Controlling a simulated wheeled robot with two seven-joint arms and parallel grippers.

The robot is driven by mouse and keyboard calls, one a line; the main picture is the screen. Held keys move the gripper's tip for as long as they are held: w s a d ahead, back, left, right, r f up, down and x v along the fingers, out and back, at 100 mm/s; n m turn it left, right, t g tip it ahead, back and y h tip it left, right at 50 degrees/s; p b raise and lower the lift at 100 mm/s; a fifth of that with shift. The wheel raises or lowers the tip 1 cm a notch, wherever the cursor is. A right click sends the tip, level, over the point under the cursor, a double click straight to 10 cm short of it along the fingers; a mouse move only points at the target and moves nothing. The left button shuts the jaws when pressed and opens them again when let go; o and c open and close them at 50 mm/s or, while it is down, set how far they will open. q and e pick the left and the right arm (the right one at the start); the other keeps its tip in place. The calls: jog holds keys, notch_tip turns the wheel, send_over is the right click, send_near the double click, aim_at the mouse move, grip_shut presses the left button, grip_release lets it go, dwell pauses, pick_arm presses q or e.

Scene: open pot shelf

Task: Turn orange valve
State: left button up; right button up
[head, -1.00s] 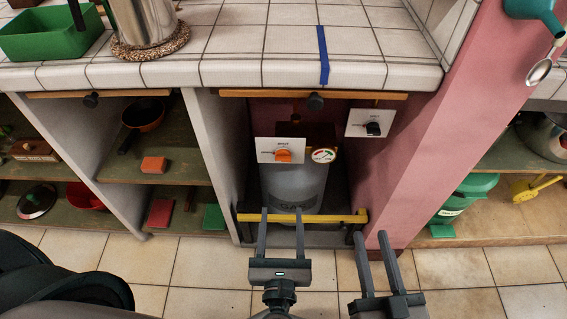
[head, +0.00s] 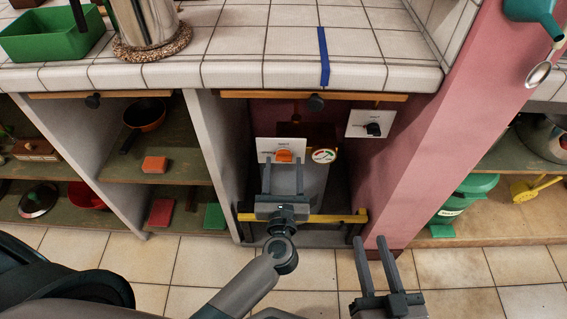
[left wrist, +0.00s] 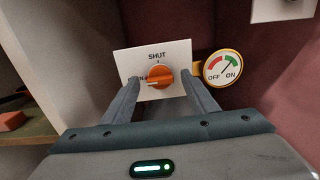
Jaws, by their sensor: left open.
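The orange valve (head: 284,156) is a round knob on a white plate marked SHUT, in the open bay under the counter. It also shows in the left wrist view (left wrist: 160,76), between and beyond my fingers, its pale mark pointing left. My left gripper (head: 284,166) is open, its fingertips just short of the knob and one on either side of it. No contact is clear. A round gauge (left wrist: 222,67) marked OFF and ON sits to the right of the plate, its needle toward the green ON side. My right gripper (head: 373,240) is empty with its fingers apart, low over the floor.
A yellow bar (head: 338,218) crosses the bay's front, below my left gripper. A grey cylinder (head: 313,183) stands behind. A second plate with a black knob (head: 373,129) is on the right. The tiled counter edge (head: 350,77) overhangs; a pink pillar (head: 415,150) bounds the right.

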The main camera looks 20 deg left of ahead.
pick_arm(q)
jog(key=shift+w+a, duration=0.2)
jog(key=shift+w, duration=0.4)
jog(key=shift+c, duration=0.5)
jog(key=c, duration=1)
jog(key=shift+o, duration=0.2)
